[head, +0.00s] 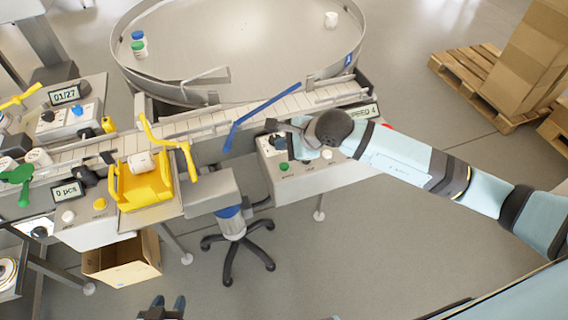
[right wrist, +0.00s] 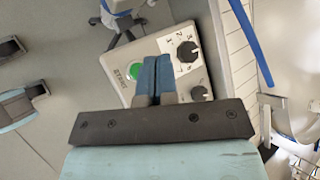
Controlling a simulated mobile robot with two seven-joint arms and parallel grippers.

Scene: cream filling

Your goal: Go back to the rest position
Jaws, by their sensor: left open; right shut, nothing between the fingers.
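My right arm comes in from the right in the head view and reaches over the control box (head: 297,166) beside the conveyor. My right gripper (head: 275,134) is there, partly hidden by its own wrist. In the right wrist view, the right gripper (right wrist: 154,60) has its two blue-grey fingers together with nothing between them. They are over the control panel (right wrist: 170,55), close to a green START button (right wrist: 133,70) and two black knobs, the larger one (right wrist: 188,51) on a numbered dial. My left gripper (head: 164,306) shows only its fingertips at the bottom edge in the head view, apart and empty.
A conveyor (head: 225,120) crosses the scene, with a blue rail (head: 262,117) over it. A round turntable (head: 235,40) stands behind. A stool (head: 232,225), an open cardboard box (head: 122,258) and a yellow holder (head: 142,186) are left. Floor at the bottom centre is clear.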

